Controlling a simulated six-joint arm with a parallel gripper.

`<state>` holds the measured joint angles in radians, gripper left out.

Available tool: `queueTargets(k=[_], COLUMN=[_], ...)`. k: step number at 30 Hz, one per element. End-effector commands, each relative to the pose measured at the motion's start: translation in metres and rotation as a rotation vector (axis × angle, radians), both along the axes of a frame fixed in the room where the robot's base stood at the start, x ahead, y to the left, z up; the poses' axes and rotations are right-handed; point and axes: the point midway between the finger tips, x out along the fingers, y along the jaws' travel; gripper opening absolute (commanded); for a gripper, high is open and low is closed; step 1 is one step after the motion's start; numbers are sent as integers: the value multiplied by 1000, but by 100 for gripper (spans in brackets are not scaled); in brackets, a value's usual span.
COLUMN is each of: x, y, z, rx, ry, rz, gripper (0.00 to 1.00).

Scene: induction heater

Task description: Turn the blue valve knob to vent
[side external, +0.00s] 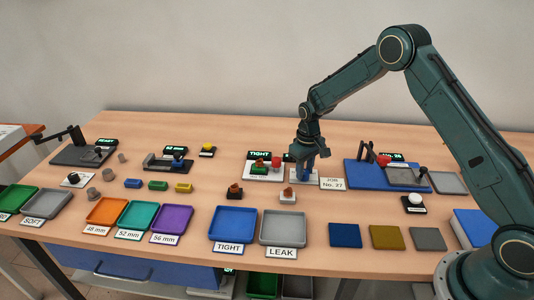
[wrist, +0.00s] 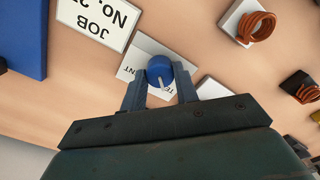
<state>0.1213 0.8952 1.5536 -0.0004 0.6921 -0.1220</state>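The blue valve knob (wrist: 158,68) shows in the wrist view as a round blue cap with a pale pointer line, on a white label plate (wrist: 146,48). The pointer runs toward the lower edge of the picture, slightly right. The plate's lettering is upside down and partly hidden by my fingers. My gripper (wrist: 160,72) has one finger on each side of the knob, spread about the knob's width; firm contact cannot be made out. In the side view my gripper (side external: 308,172) points down over the plate (side external: 303,181), and its fingers largely hide the knob.
A "JOB No. 27" card (side external: 332,184) lies right of the plate. The blue fixture base (side external: 357,174) stands beyond it. A white block with a copper coil (wrist: 255,25) is near. Blue (side external: 233,222) and grey (side external: 283,227) trays lie in front.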

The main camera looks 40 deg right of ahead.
Motion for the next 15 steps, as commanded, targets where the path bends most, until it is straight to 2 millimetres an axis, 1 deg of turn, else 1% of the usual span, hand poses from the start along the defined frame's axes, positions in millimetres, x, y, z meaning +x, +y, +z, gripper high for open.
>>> queueTargets(k=[1, 2, 3, 11, 15], x=[0, 0, 0, 0, 0], y=[0, 0, 0, -1, -1], z=[0, 0, 0, 0, 0], rx=[-1, -1, -1, -1, -1], ry=[0, 0, 0, 0, 0], rz=[-1, -1, -1, -17, -54], gripper=[15, 9, 7, 7, 7])
